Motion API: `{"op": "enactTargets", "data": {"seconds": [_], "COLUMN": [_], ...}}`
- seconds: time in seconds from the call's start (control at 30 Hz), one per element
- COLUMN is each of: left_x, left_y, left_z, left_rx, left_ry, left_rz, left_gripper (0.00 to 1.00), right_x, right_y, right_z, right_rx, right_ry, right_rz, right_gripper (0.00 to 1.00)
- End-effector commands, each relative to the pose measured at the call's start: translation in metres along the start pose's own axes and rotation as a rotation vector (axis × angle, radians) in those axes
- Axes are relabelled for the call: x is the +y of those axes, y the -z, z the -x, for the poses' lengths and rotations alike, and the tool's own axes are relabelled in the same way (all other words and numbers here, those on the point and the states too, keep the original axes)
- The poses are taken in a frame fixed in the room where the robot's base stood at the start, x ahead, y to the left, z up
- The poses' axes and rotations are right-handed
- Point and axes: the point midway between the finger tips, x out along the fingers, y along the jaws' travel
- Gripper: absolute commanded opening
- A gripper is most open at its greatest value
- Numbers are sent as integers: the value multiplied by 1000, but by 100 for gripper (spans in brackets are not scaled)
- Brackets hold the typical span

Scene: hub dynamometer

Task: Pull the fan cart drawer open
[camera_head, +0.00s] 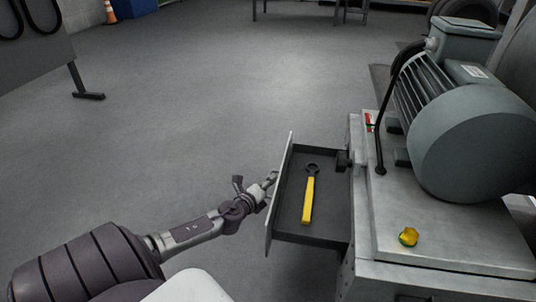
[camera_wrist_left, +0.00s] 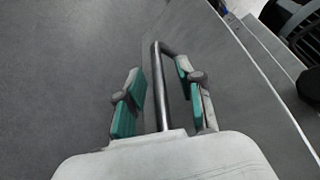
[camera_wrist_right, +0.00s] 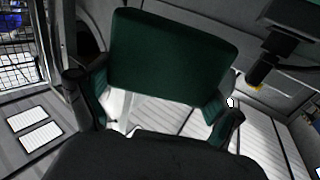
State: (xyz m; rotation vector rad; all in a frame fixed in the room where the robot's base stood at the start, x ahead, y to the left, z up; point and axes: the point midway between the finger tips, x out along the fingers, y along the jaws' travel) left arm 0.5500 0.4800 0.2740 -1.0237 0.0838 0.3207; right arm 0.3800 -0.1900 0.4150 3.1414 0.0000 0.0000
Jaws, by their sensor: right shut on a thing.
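The fan cart (camera_head: 385,225) stands at the right, with its drawer (camera_head: 327,215) slid out to the left. The drawer's front panel (camera_head: 281,190) faces my left gripper (camera_head: 270,183). In the left wrist view, the drawer handle (camera_wrist_left: 159,85), a dark bar, lies between the two teal-padded fingers of my left gripper (camera_wrist_left: 160,95). The fingers stand apart with gaps on both sides of the bar. In the right wrist view, my right gripper (camera_wrist_right: 165,108) is shut on a dark green block (camera_wrist_right: 175,55). The right gripper is not seen in the head view.
A yellow-handled wrench (camera_head: 308,198) lies in the drawer. A large grey motor (camera_head: 470,135) and a small yellow-green piece (camera_head: 408,237) are on the cart top. The floor left of the drawer is clear. An orange cone (camera_head: 110,12) stands far back.

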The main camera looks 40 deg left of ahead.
Motion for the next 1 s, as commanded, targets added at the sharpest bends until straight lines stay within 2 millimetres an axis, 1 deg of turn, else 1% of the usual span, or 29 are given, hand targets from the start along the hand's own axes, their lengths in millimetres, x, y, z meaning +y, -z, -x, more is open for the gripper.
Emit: {"op": "enactTargets", "data": {"seconds": [0.17,0.27,0.37,0.6,0.7,0.83,1.0], "left_x": [0,1,1,2,1,1,0], "left_y": [0,0,1,1,1,1,0], "left_z": [3,12,30,80,97,112,120], "left_rx": [0,0,3,3,1,1,0], "left_ry": [-1,-1,-1,-4,-2,-2,0], "left_rz": [0,0,-1,1,0,2,0], "left_gripper": [37,37,37,37,37,37,37], "right_x": [0,0,0,0,0,0,0], "right_y": [0,0,0,0,0,0,0], "right_z": [0,0,0,0,0,0,0], "right_rx": [0,0,0,0,0,0,0], "right_ry": [0,0,0,0,0,0,0], "right_rz": [0,0,0,0,0,0,0], "right_gripper": [69,69,69,69,69,69,69]}}
